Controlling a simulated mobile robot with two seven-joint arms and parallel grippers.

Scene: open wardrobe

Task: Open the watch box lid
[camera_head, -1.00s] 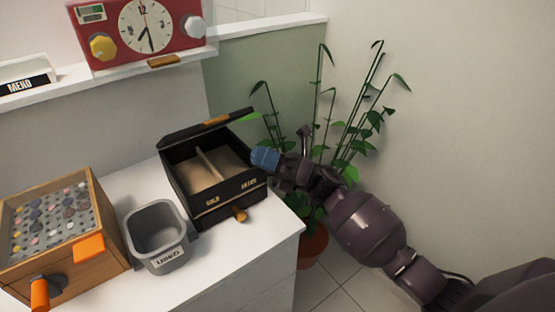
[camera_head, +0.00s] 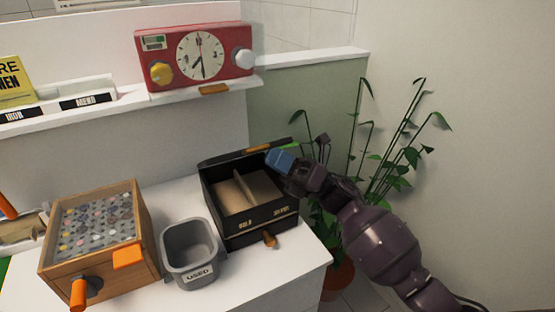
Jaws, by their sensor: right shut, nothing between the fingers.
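The black box (camera_head: 256,219) stands on the white counter with its top open. A divider splits its inside, and small gold lettering marks the front. Its dark lid (camera_head: 240,153), with an orange-brown tab, is raised at the back edge. My right gripper (camera_head: 279,160) has blue fingertips and is shut and empty. It is at the box's upper right corner, by the right end of the lid; I cannot tell if it touches. My left gripper is not in view.
A grey bin (camera_head: 190,252) labelled USED stands left of the box. A wooden case (camera_head: 140,228) with orange parts is further left. A red clock device (camera_head: 197,57) sits on the shelf behind. A potted plant (camera_head: 338,279) stands right of the counter.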

